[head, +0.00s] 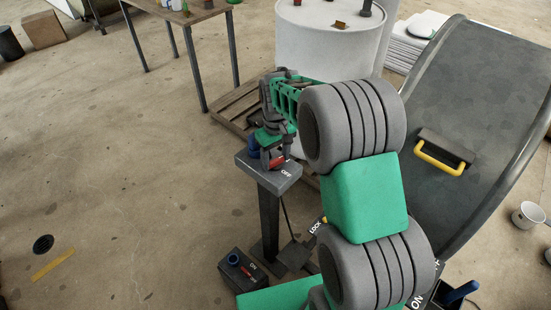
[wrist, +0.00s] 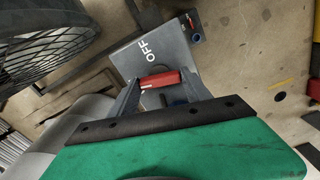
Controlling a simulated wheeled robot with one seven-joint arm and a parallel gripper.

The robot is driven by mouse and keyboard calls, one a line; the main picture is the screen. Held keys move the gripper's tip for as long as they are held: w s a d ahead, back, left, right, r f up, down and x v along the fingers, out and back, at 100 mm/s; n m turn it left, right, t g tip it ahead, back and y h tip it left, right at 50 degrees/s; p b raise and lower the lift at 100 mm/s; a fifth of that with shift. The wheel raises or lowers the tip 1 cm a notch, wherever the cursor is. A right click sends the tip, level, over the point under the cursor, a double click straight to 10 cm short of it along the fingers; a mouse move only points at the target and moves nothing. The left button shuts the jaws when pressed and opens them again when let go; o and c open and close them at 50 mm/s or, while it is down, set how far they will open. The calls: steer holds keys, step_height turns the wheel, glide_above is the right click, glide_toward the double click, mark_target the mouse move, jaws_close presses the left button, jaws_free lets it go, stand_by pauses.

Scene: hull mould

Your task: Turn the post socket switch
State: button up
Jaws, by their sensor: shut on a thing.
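The post socket switch is a red handle (head: 277,161) on the grey box (head: 253,165) at the top of a dark post (head: 268,220). In the wrist view the red handle (wrist: 160,80) lies between the fingers of my gripper (wrist: 159,83), which is shut on it. White letters OFF show on the box face (wrist: 125,60) beside the handle. In the head view my gripper (head: 275,155) is over the box and partly hides the handle. A blue part (head: 253,145) sits at the left of the box.
A floor box (head: 240,270) with a blue socket and red switch stands below the post, and a cable runs nearby. A white drum (head: 325,45) and pallet (head: 235,107) are behind. The left floor is mostly clear.

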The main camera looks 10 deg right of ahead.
mark_target(276, 160)
steer(key=shift+n, duration=1.3)
steer(key=o, duration=1.4)
steer(key=shift+c, duration=0.2)
step_height(276, 160, up, 8)
steer(key=shift+f+b, duration=0.1)
steer(key=shift+b, duration=0.55)
